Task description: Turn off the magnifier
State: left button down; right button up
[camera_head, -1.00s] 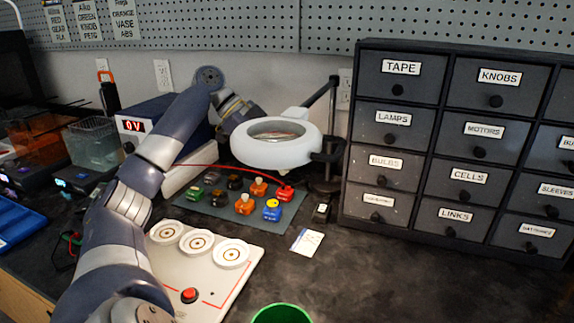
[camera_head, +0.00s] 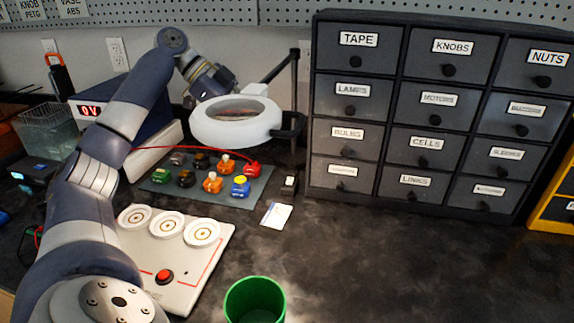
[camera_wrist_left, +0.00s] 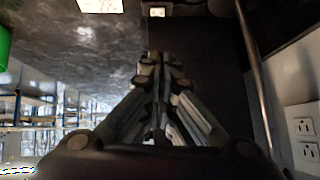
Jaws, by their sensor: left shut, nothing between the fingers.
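The magnifier (camera_head: 237,137) is a white ring-shaped head around a lens, on a dark jointed arm with an upright post beside the drawer cabinet. I cannot tell whether its ring is lit. My left arm comes in from the left and reaches behind the magnifier head. Its wrist shows just behind and left of the ring, and the fingers are hidden there in the head view. In the left wrist view my left gripper (camera_wrist_left: 161,65) is shut and empty, with its fingertips together. My right gripper is not in view.
A dark drawer cabinet (camera_head: 394,152) stands right of the magnifier. A mat (camera_head: 211,202) with several coloured parts lies below it. A white board (camera_head: 190,274) with a red button and a green cup (camera_head: 255,300) are nearer. The right foreground table is clear.

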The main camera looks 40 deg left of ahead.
pick_arm(q)
jog(key=shift+f, duration=0.1)
jog(key=b, duration=0.2)
send_over(287, 181)
notch_tip(287, 181, down, 7)
jog(key=shift+w+f, duration=0.15)
jog(key=shift+f, duration=0.05)
jog(key=shift+a+f, duration=0.2)
jog(key=shift+f, duration=0.8)
jog(key=shift+w+f+b, duration=0.15)
jog(key=shift+f+b, duration=0.2)
jog(key=shift+f, duration=0.35)
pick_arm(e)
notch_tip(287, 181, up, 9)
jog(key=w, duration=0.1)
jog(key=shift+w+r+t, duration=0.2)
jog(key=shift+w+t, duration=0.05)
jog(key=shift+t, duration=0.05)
pick_arm(q)
jog(key=p, duration=0.1)
jog(key=f+p, duration=0.1)
jog(key=p, duration=0.1)
jog(key=shift+w+a+g+h, duration=0.15)
jog(key=shift+g+h, duration=0.15)
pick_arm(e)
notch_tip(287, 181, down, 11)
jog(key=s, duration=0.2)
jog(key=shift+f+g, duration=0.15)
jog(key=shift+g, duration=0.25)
